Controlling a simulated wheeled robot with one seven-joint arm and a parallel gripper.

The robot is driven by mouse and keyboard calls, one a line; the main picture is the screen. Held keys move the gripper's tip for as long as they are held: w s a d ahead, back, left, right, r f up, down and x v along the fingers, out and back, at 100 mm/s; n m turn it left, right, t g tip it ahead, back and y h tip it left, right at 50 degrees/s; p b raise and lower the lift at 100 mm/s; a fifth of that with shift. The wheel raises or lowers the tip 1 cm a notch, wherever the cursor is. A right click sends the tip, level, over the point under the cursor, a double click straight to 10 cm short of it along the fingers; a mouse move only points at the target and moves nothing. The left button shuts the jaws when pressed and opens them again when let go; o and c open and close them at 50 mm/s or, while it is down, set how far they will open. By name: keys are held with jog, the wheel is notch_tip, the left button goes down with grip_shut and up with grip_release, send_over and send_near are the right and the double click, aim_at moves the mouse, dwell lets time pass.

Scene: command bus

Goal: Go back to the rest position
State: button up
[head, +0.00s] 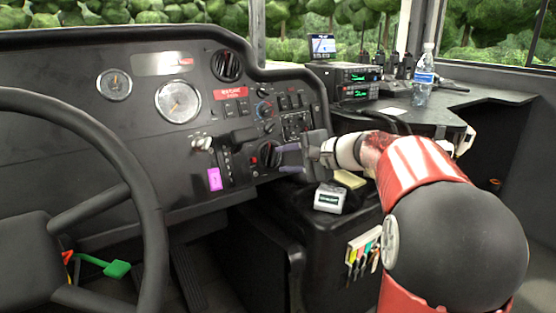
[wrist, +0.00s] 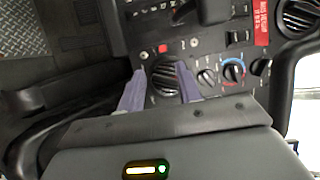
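My gripper (head: 281,158) is in front of the lower right part of the black dashboard (head: 130,130). Its two purple-grey fingers point left toward a round air vent (head: 271,153). I cannot tell whether the fingertips touch the panel. My red and white arm reaches in from the right of the head view.
The steering wheel (head: 145,185) fills the left. A console (head: 265,235) with a small white device (head: 330,198) lies below my gripper. A side counter (head: 440,115) holds radios (head: 357,82) and a water bottle (head: 423,78). Knobs (wrist: 233,71) and switches crowd the panel.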

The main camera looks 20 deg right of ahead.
jog(key=shift+s, duration=0.1)
dwell(0.3)
jog(key=s+a+f+n+g+h+p, duration=0.1)
jog(key=s+a+n+g+h+p, duration=0.15)
jog(key=s+a, duration=0.4)
jog(key=s+a+f+n+g+h+p, duration=0.1)
jog(key=s+a+n+g+p, duration=0.15)
jog(key=s, duration=0.75)
jog(key=s+d+f+n+h+p, duration=0.1)
jog(key=s+f+n+h, duration=0.1)
jog(key=s, duration=0.5)
jog(key=s+d+f+n+h+p, duration=0.1)
jog(key=s+d+f+n+h, duration=0.1)
jog(key=s, duration=0.6)
jog(key=shift+s+d+f+n+h, duration=0.2)
jog(key=shift+f+n+h, duration=0.35)
jog(key=shift+n+h, duration=0.55)
